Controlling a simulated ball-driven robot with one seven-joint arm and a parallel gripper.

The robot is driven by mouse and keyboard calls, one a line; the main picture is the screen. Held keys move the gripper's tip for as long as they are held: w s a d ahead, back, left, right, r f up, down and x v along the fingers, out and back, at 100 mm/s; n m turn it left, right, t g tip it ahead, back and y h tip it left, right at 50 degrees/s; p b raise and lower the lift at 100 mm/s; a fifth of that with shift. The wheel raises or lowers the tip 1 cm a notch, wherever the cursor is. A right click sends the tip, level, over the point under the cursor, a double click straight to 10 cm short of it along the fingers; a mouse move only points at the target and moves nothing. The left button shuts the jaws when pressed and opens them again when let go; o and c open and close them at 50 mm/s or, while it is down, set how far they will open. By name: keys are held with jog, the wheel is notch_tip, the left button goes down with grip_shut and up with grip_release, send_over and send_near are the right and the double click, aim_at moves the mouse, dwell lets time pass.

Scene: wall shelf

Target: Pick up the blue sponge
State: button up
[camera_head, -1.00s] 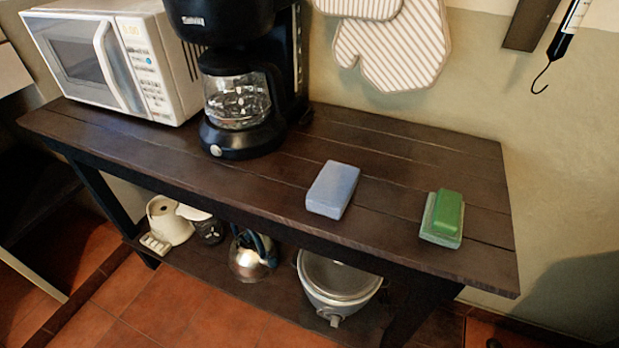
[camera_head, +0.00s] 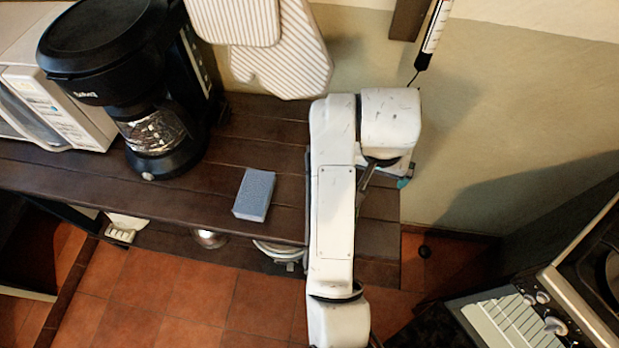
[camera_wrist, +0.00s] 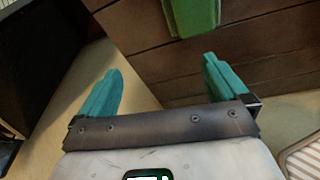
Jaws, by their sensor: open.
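The blue sponge (camera_head: 254,194) lies flat on the dark wooden shelf top (camera_head: 160,190), near its front edge and left of my arm in the head view. It is not in the wrist view. My gripper (camera_wrist: 162,68) has two teal fingers spread wide apart, with nothing between them. In the head view my gripper is mostly hidden behind my arm; only a teal bit shows at its right side. The gripper is well to the right of the sponge and apart from it.
A green block (camera_wrist: 195,14) on the planks shows ahead of my fingers in the wrist view; my arm hides it in the head view. A black coffee maker (camera_head: 120,75) and white microwave (camera_head: 50,105) stand left of the sponge. Oven mitts (camera_head: 285,55) hang behind.

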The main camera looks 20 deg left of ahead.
jog(key=s+a+r+g, duration=0.1)
jog(key=s+a+r, duration=0.1)
jog(key=a, duration=0.4)
jog(key=s+a+r, duration=0.1)
jog(key=s+a, duration=0.1)
jog(key=a, duration=0.4)
jog(key=n+g, duration=0.2)
send_over(253, 195)
notch_tip(253, 195, down, 2)
jog(key=shift+f+y+b, duration=0.15)
jog(key=shift+y+b, duration=0.15)
jog(key=shift+f+p, duration=0.5)
jog(key=shift+f, duration=2.3)
jog(key=c, duration=1.1)
